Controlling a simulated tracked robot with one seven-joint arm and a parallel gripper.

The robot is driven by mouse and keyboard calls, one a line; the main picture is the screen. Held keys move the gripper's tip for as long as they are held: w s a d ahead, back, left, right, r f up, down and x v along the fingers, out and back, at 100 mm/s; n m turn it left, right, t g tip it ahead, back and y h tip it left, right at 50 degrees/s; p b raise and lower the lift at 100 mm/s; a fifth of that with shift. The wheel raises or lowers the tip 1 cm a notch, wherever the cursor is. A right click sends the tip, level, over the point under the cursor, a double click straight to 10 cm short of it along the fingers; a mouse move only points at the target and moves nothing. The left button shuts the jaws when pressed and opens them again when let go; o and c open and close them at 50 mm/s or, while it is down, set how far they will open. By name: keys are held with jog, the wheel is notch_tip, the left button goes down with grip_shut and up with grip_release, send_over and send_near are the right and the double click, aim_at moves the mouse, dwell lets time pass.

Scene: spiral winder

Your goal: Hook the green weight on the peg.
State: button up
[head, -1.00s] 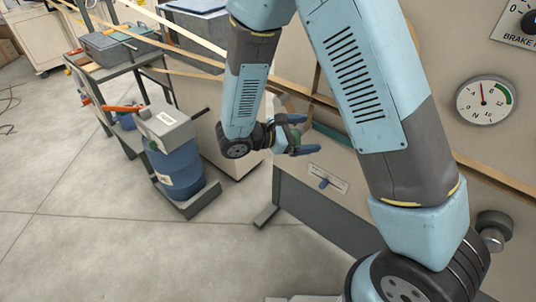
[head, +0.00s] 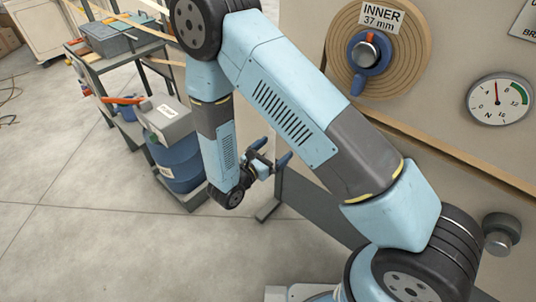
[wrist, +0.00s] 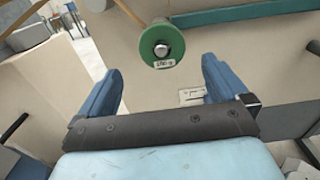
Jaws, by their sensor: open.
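The green weight (wrist: 147,44) shows in the wrist view as a round disc with a small label and a silver round end at its centre. It is at the cream panel, beyond my fingertips and apart from them. I cannot tell whether the silver end is the peg or part of the weight. My gripper (wrist: 161,68) is open and empty, with one blue finger on each side below the weight. In the head view my gripper (head: 274,152) hangs low by the machine's left end. The weight is hidden behind my arm there.
The machine panel carries a wound coil marked INNER 37 mm (head: 343,70) and a dial (head: 499,99). A blue drum (head: 178,163) stands on the left by a cart with a grey box (head: 107,39). A small slider plate (wrist: 192,95) is on the panel. The floor at lower left is clear.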

jog(key=x, duration=1.1)
jog(key=shift+s, duration=0.1)
jog(key=shift+c, duration=0.3)
jog(key=c, duration=1.7)
